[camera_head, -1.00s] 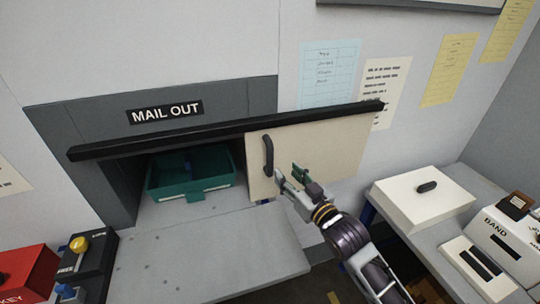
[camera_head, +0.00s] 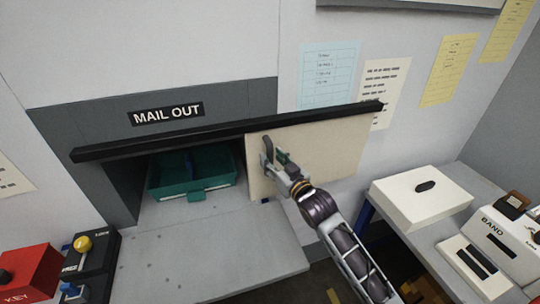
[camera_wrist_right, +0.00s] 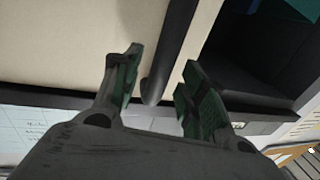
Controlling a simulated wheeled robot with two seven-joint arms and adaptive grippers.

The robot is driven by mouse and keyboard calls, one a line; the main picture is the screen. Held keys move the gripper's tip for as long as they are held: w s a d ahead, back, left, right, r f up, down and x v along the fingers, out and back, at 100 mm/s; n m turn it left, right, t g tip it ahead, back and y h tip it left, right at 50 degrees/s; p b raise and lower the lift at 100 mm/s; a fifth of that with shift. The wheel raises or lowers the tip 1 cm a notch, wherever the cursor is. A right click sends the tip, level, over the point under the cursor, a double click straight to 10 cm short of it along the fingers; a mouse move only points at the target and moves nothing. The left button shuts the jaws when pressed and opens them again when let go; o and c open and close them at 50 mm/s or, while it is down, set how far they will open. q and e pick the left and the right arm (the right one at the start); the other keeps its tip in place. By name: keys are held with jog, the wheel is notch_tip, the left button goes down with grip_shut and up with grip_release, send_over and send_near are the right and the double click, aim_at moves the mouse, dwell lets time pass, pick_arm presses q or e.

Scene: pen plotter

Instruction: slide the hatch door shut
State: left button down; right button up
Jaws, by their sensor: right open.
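The cream hatch door (camera_head: 325,150) hangs under a black rail (camera_head: 230,130), to the right of the opening below the MAIL OUT sign. The opening stands uncovered, with a green tray (camera_head: 192,184) inside. My right gripper (camera_head: 272,155) is at the door's dark handle, near the door's left edge, and hides much of it. In the right wrist view the black handle (camera_wrist_right: 168,55) runs between the two spread fingers (camera_wrist_right: 158,88), with gaps beside it. The door also shows there (camera_wrist_right: 70,40). My left gripper is not in view.
A grey shelf (camera_head: 215,250) sticks out below the opening. A red box (camera_head: 28,272) and a black box with a yellow knob (camera_head: 90,255) stand at the left. A white box (camera_head: 421,195) and a BAND box (camera_head: 507,240) stand on the right table.

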jog(key=shift+x, duration=1.1)
grip_shut()
